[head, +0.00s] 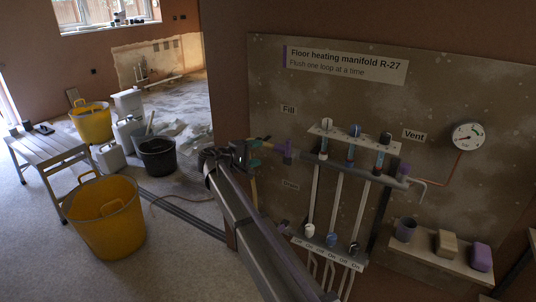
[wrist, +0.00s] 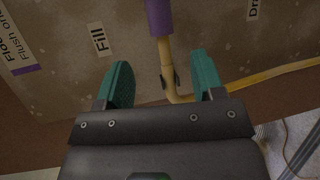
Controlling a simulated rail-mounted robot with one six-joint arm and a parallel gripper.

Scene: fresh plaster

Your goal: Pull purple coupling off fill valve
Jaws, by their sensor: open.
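The purple coupling (head: 284,149) is at the left end of the manifold's upper bar, below the "Fill" label (head: 289,110). In the wrist view the coupling (wrist: 158,16) shows at the top edge, with a yellow hose (wrist: 165,55) running from it. The fill valve cannot be made out clearly. My gripper (head: 255,153) is just left of the coupling in the head view. In the wrist view my gripper's teal fingers (wrist: 163,84) are apart, on either side of the hose. The coupling lies beyond the fingertips, and nothing is clamped.
The manifold board (head: 460,95) carries a gauge (head: 467,136) and several valves. Yellow tubs (head: 104,225) and a bench (head: 45,145) stand left.

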